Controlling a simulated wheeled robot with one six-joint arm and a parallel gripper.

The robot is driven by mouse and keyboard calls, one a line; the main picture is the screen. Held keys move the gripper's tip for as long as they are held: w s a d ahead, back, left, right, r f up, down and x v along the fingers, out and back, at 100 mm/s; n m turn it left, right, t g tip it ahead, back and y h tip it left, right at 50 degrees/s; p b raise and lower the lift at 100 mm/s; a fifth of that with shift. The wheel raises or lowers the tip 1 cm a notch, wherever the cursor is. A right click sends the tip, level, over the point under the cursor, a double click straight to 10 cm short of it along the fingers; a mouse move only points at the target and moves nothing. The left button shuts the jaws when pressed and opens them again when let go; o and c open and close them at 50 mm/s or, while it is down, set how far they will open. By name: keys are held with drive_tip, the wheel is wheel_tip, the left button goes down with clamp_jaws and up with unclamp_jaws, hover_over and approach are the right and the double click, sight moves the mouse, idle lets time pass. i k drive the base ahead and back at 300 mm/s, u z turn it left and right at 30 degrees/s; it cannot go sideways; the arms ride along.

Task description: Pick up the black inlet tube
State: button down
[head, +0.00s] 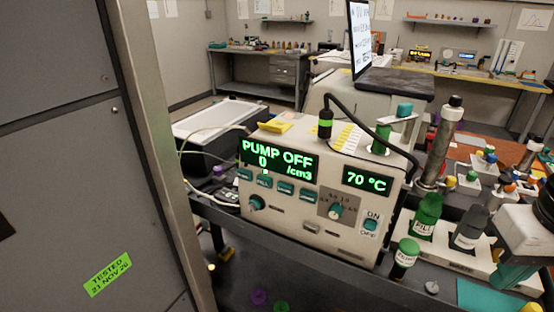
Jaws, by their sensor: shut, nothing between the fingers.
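A thin black tube (350,109) runs over the top of a beige particle classifier (300,216). Its left end meets an upright black fitting with a green band (325,124) on the classifier's top. From there it arches and slopes down to the right, passing behind a green-and-teal fitting (381,138) towards the right edge of the box. Its far right end is not clear. The classifier's display (277,160) reads "PUMP OFF 0 /cm3", and a smaller one reads "70 °C".
A grey cabinet (60,160) fills the left side. Right of the classifier stand a tall metal cylinder (438,145), a green bottle (426,215), a grey bottle (470,228) and a small dark vial (404,259).

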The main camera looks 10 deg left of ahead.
sight(325, 120)
drive_tip(key=k, duration=0.5)
drive_tip(key=u, duration=1.45)
drive_tip(key=i, duration=1.15)
drive_tip(key=z, duration=2.1)
